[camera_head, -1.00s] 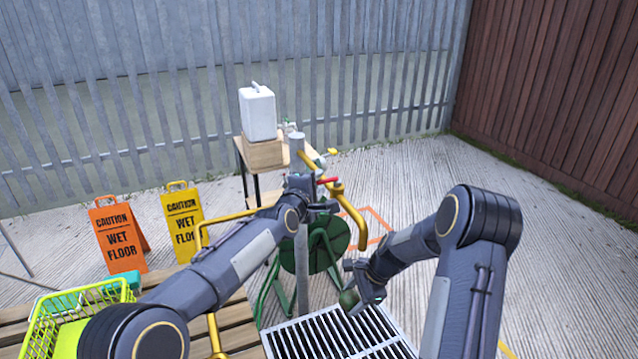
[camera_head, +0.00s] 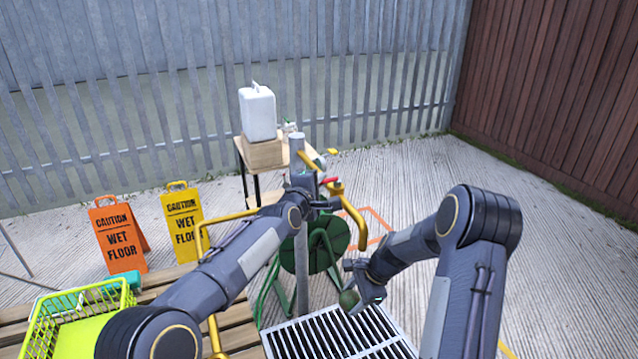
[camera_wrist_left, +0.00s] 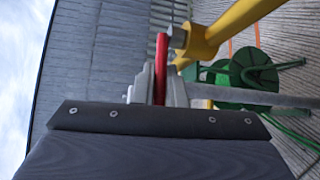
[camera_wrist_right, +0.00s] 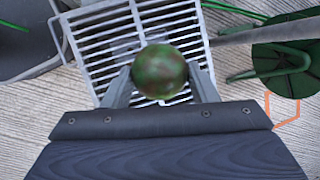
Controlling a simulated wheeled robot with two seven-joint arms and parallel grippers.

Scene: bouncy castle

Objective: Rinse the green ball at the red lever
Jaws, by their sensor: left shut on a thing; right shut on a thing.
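The red lever (camera_head: 332,182) sits on a yellow pipe tap (camera_head: 345,208) at a grey post. My left gripper (camera_head: 325,200) is shut on the red lever; in the left wrist view the lever (camera_wrist_left: 161,68) stands between its fingers. My right gripper (camera_head: 357,288) is shut on the green ball (camera_head: 348,299) and holds it above the floor grate, below the tap's spout. In the right wrist view the ball (camera_wrist_right: 160,71) is green with brown, dirty-looking patches and sits between both fingertips. No water is visible at the spout.
A metal grate (camera_head: 335,335) lies on the floor under the right gripper. A green hose reel (camera_head: 318,245) stands behind the post. A wooden bench with a lime basket (camera_head: 45,325) is at left. Wet-floor signs (camera_head: 120,238) and a table with a white canister (camera_head: 258,113) stand farther back.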

